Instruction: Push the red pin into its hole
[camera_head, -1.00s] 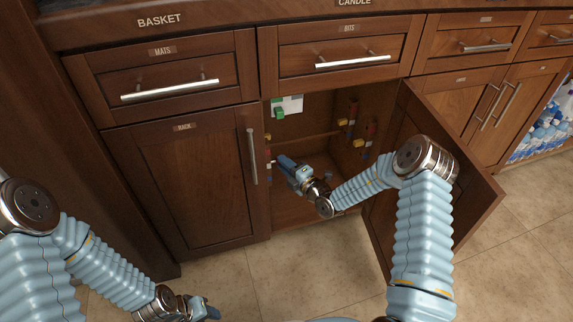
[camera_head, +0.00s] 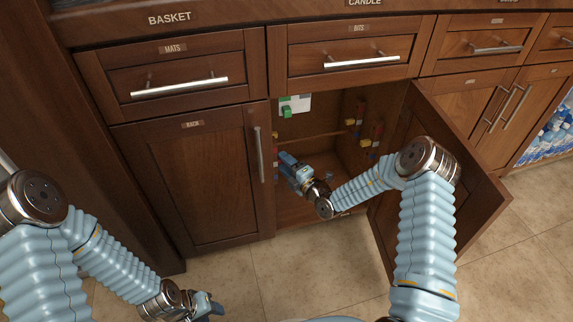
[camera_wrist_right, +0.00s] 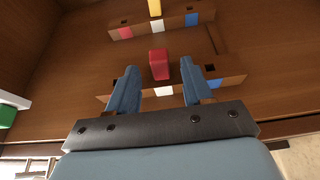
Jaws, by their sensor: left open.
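In the right wrist view, the red pin (camera_wrist_right: 159,63) sticks up from the middle of a wooden rail (camera_wrist_right: 180,92), above its white mark (camera_wrist_right: 163,91). A dark hole (camera_wrist_right: 209,67) shows at the rail's right end, near a blue mark. The left finger covers part of the rail. In the head view, my right gripper (camera_head: 283,160) is inside the open cabinet, near its left side. My left gripper (camera_head: 216,308) is open and empty, low outside the cabinet.
A second rail (camera_wrist_right: 165,27) with red, white and blue marks holds a yellow pin (camera_wrist_right: 155,8). More coloured pins (camera_head: 354,121) are on the cabinet's right wall. A white panel with a green block (camera_head: 290,107) is at the back. The open door (camera_head: 450,200) stands right of my forearm.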

